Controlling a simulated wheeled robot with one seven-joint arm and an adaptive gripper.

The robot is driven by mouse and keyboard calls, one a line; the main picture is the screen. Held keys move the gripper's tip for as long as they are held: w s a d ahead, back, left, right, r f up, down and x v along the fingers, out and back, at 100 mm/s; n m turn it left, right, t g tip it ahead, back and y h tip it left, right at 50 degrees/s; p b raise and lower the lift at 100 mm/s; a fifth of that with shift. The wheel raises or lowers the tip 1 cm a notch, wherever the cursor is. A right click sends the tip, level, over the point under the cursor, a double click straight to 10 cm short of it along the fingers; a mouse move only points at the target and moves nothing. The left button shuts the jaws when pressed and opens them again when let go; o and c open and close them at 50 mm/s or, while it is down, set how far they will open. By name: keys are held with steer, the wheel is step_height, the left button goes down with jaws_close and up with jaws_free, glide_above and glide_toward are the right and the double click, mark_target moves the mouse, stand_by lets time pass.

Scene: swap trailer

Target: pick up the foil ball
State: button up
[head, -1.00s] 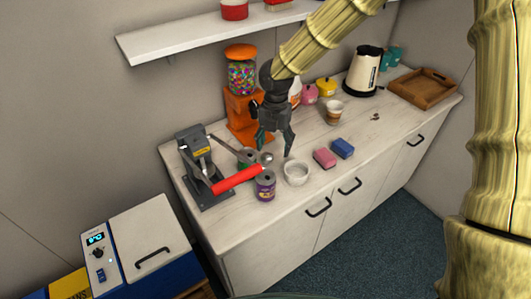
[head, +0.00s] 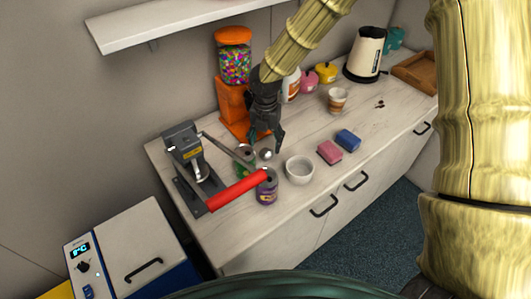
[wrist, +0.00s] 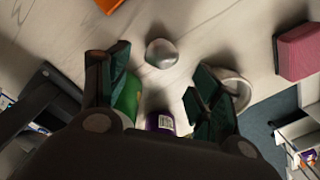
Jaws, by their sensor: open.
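The foil ball (head: 266,154) is a small silvery lump on the pale counter, between a green can and a white bowl. In the wrist view the foil ball (wrist: 161,53) lies just beyond the gap between my fingertips. My gripper (head: 266,146) is open and empty, pointing down close over the ball, with a finger to either side in the head view. In the wrist view my gripper (wrist: 157,76) has its fingers spread. No contact with the ball is visible.
The green can (head: 246,158), purple can (head: 266,190) and white bowl (head: 299,170) crowd the ball. A can crusher (head: 190,160) with a red handle (head: 238,190) stands left. An orange candy machine (head: 233,95) is behind. Pink (head: 329,152) and blue (head: 347,139) sponges lie right.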

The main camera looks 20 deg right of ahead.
mark_target(266, 151)
steer(key=shift+w+f, duration=0.25)
steer(key=shift+f, duration=0.2)
steer(key=shift+s+f+p, duration=0.25)
steer(key=shift+s+p, duration=0.1)
steer(key=f, duration=0.1)
steer(key=f+p, duration=0.1)
steer(key=f, duration=0.1)
steer(key=shift+w+d, duration=0.1)
steer(key=shift+w, duration=0.15)
steer(key=shift+f+p, duration=0.35)
steer(key=shift+f, duration=0.5)
steer(key=c, duration=0.7)
